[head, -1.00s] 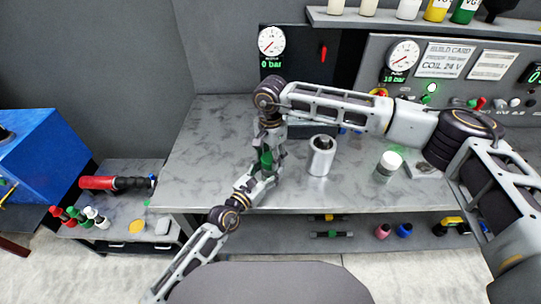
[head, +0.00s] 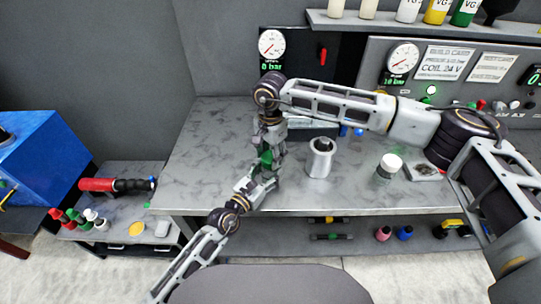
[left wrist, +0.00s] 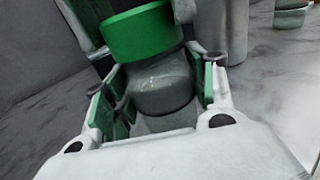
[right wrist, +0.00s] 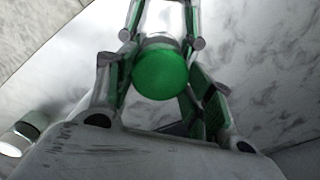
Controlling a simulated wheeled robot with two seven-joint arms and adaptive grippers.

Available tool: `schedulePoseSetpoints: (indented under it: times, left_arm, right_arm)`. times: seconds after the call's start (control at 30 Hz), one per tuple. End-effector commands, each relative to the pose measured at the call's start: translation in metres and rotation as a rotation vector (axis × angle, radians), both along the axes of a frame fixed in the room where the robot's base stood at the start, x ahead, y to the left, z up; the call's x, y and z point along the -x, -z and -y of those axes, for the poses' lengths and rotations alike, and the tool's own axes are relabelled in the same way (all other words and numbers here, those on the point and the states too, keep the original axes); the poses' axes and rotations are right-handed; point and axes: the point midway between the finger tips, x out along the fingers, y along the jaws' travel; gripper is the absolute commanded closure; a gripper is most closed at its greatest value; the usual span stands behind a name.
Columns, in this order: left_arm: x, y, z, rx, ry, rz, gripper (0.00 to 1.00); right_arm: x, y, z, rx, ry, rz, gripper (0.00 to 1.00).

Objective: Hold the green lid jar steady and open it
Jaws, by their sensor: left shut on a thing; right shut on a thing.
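The green lid jar (head: 265,159) stands at the front left of the bench, mostly hidden by my grippers in the head view. The left wrist view shows its grey see-through body (left wrist: 162,88) under the green lid (left wrist: 143,34). My left gripper (left wrist: 158,105) is shut on the jar body, one finger on each side. My right gripper (right wrist: 160,82) comes down from above and is shut on the green lid (right wrist: 160,74). The lid sits on the jar, and I see no gap between them. The lid's thread is hidden.
A grey metal cylinder (head: 320,158) stands close to the right of the grippers. A white-lidded jar (head: 388,167) stands farther right on the bench (head: 205,160). Gauge panels (head: 405,60) rise behind. The bench's left part is clear.

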Motion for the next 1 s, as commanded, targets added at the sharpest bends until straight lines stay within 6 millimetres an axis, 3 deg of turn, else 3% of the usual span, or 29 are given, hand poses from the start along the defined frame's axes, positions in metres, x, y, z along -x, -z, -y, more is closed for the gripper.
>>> schedulePoseSetpoints:
  times: [0.67,1.0]
  left_arm:
    - [0.0,0.0,0.0,-0.001,0.0,-0.001,1.0]
    - [0.0,0.0,0.0,-0.001,0.0,-0.001,1.0]
  right_arm:
    - [0.0,-0.007,0.0,-0.001,0.0,0.001,0.76]
    - [-0.001,-0.033,0.0,-0.001,0.0,0.002,0.76]
